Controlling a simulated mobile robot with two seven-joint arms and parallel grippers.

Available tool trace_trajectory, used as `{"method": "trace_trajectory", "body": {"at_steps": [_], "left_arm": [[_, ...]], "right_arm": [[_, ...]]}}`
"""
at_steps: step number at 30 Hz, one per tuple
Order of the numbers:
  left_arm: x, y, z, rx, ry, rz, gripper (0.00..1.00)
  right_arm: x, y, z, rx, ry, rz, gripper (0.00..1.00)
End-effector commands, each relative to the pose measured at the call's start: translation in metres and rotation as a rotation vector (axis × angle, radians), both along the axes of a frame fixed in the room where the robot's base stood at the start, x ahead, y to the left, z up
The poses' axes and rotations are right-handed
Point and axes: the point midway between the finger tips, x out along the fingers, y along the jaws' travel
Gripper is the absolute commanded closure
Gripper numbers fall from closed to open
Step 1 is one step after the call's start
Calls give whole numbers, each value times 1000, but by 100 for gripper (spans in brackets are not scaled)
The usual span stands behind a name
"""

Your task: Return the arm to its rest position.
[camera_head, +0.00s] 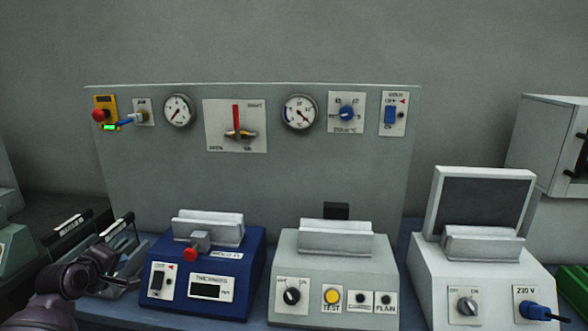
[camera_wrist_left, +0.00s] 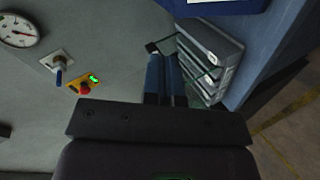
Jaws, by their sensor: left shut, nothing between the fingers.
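My left arm (camera_head: 75,282) comes in at the lower left of the head view, in front of a grey rack (camera_head: 119,228) with labelled dividers. In the left wrist view my left gripper (camera_wrist_left: 165,62) is shut, with its two dark fingers side by side and nothing seen between them. The same rack (camera_wrist_left: 212,48) lies just beyond and to the right of the fingertips; whether they touch it I cannot tell. My right gripper is in neither view.
A grey panel (camera_head: 270,185) with gauges, knobs and a red-handled valve (camera_head: 238,122) stands behind. A blue thickness device (camera_head: 228,262), a grey tester (camera_head: 335,266) and a white 230 V unit (camera_head: 490,265) line the bench to the right of my arm.

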Motion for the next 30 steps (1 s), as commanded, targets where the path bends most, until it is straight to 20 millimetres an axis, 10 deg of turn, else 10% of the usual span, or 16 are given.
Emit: {"method": "trace_trajectory", "body": {"at_steps": [6, 15, 30], "left_arm": [[-6, -33, 10, 541, -152, -149, 100], [-99, -103, -86, 1133, -174, -359, 100], [-291, -176, -225, 1146, 30, -554, 100]], "right_arm": [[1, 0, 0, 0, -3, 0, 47], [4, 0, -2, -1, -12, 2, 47], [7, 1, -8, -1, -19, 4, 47]]}}
